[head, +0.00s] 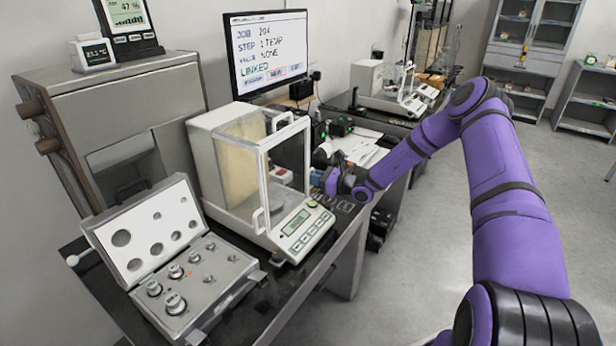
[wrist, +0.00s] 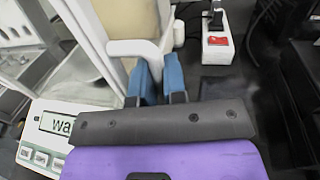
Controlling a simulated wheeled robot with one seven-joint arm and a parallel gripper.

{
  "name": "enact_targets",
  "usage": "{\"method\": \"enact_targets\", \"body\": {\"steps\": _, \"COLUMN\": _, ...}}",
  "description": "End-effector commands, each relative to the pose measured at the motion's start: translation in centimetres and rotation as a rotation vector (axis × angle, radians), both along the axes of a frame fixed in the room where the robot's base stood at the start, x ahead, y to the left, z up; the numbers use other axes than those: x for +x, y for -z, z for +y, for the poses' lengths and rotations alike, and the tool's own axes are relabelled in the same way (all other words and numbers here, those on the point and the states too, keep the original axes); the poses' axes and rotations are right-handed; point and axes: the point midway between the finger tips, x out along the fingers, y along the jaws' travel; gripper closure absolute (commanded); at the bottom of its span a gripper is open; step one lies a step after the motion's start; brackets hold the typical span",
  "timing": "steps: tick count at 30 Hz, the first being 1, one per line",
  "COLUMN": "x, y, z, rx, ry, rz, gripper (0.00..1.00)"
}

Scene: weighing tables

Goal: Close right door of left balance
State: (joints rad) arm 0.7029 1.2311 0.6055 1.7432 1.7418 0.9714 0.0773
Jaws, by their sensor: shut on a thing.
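The left balance (head: 222,130) stands on the near dark table, with a glass-walled chamber and a white front panel with a display (head: 297,222). The display also shows at lower left in the wrist view (wrist: 62,124). My gripper (head: 331,180) is at the balance's right side. In the wrist view its two blue fingers (wrist: 158,84) are shut on a white handle (wrist: 134,47) at the chamber's right side, which looks like the right door's handle. The grip hides part of the handle. How far the right door stands open is hard to tell.
An open weight case (head: 205,277) with several weights stands left of the balance. A monitor (head: 266,50) is behind. A power strip with a red switch (wrist: 217,42) lies right of the balance. Papers (head: 362,150) and a second balance (head: 385,92) are farther back.

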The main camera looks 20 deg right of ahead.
Motion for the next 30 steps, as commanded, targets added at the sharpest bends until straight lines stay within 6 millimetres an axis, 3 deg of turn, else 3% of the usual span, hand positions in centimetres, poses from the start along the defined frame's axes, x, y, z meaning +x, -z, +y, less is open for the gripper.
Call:
{"method": "enact_targets", "body": {"steps": 3, "x": -0.2, "y": 0.2, "z": -0.2, "rx": 0.000, "ry": -0.001, "rz": 0.003, "gripper": 1.00}}
{"method": "enact_targets", "body": {"steps": 4, "x": -0.2, "y": 0.2, "z": -0.2, "rx": 0.000, "ry": -0.001, "rz": 0.003, "gripper": 0.86}}
{"method": "enact_targets", "body": {"steps": 5, "x": -0.2, "y": 0.2, "z": -0.2, "rx": 0.000, "ry": -0.001, "rz": 0.003, "gripper": 0.79}}
{"method": "enact_targets", "body": {"steps": 17, "x": -0.6, "y": 0.1, "z": -0.6, "rx": -0.001, "ry": 0.000, "rz": 0.002, "gripper": 0.78}}
{"method": "enact_targets", "body": {"steps": 30, "x": -5.7, "y": 0.1, "z": -6.1, "rx": 0.000, "ry": 0.001, "rz": 0.003, "gripper": 0.78}}
